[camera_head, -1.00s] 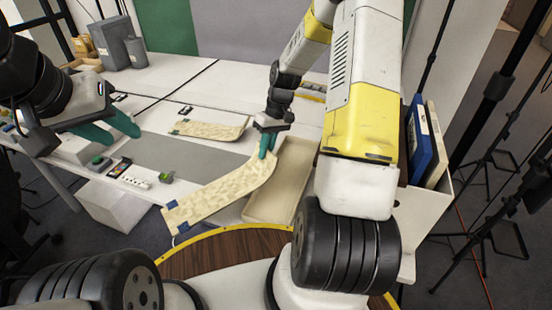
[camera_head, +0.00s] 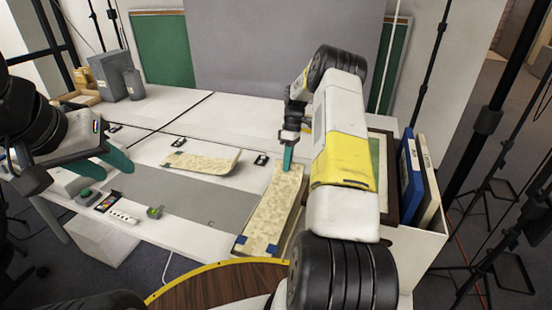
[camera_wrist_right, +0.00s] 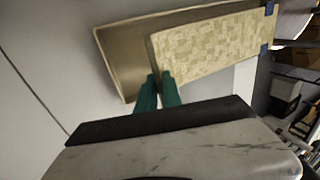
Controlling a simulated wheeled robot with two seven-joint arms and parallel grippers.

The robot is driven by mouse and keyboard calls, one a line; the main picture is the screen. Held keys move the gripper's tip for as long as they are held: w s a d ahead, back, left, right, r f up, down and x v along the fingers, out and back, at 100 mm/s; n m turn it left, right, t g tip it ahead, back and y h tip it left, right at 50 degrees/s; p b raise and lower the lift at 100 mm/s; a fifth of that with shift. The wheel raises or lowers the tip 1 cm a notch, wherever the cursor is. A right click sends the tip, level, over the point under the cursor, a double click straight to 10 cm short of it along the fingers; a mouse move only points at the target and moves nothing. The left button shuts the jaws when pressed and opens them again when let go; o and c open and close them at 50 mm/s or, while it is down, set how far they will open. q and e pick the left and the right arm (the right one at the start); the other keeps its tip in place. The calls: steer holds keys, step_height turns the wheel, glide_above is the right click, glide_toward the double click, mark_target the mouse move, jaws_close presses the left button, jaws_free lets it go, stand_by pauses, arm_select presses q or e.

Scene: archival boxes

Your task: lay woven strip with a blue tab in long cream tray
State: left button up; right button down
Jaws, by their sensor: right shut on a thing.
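The woven strip (camera_head: 272,205) is cream with blue tabs at its near end. My right gripper (camera_head: 288,158) is shut on its far end; the wrist view also shows the fingers (camera_wrist_right: 158,88) at the strip's end (camera_wrist_right: 215,45). The strip lies lengthwise above the long cream tray (camera_head: 295,228), hiding most of it. In the wrist view the tray (camera_wrist_right: 118,62) shows beside and behind the strip, which is slightly askew to it. I cannot tell whether the strip touches the tray floor. My left gripper (camera_head: 112,162) appears open and empty at the left.
Another woven strip (camera_head: 203,161) lies on the white table left of the tray. A grey mat (camera_head: 160,195) and small items, including a power strip (camera_head: 124,217), lie further left. Blue and cream folders (camera_head: 415,170) stand in a box at the right.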

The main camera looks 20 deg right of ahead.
steer(key=shift+w+d+f, duration=0.25)
steer(key=shift+d+f, duration=0.05)
steer(key=shift+f, duration=0.3)
steer(key=shift+w+d+f, duration=0.25)
steer(key=shift+d+f, duration=0.1)
steer(key=shift+f, duration=0.25)
steer(key=shift+w+d+f, duration=0.25)
steer(key=shift+d+f, duration=0.05)
steer(key=shift+f, duration=0.5)
steer(key=c, duration=1.5)
jaws_free()
